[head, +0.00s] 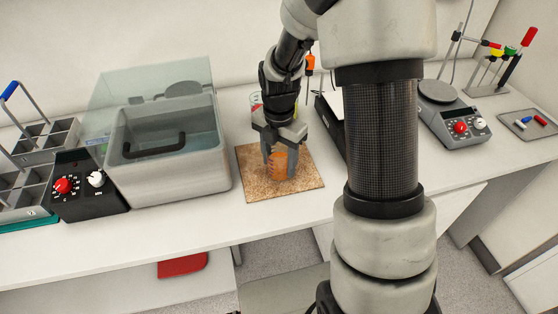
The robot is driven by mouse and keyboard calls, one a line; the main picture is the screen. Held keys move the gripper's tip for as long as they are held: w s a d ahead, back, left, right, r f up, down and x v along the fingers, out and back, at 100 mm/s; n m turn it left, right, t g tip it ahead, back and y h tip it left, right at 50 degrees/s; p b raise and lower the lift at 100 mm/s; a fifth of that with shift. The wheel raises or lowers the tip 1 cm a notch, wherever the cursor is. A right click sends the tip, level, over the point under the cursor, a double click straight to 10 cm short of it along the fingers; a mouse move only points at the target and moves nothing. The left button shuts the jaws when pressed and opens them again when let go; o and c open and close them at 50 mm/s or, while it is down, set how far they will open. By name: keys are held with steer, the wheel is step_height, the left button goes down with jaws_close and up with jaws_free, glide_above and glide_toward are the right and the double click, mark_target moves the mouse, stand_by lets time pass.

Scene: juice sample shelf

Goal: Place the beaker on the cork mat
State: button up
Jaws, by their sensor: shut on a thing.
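The cork mat (254,187) lies on the white bench, between the water bath and my arm. A beaker (281,166) with orange contents is between the fingers of my gripper (279,153), over the middle of the mat. My gripper points down and is shut on the beaker, which looks upright. The fingers cover part of its sides. I cannot tell whether its base touches the cork or is slightly above it.
The water bath (170,150) with a clear raised lid stands left of the mat. Other glassware with red contents (256,101) stands behind my gripper, partly hidden. A hotplate stirrer (455,120) stands at right. The bench's front edge runs close before the mat.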

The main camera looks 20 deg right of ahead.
steer(key=shift+f, duration=0.2)
steer(key=o, duration=1.2)
steer(key=shift+r, duration=0.1)
steer(key=shift+o, duration=0.2)
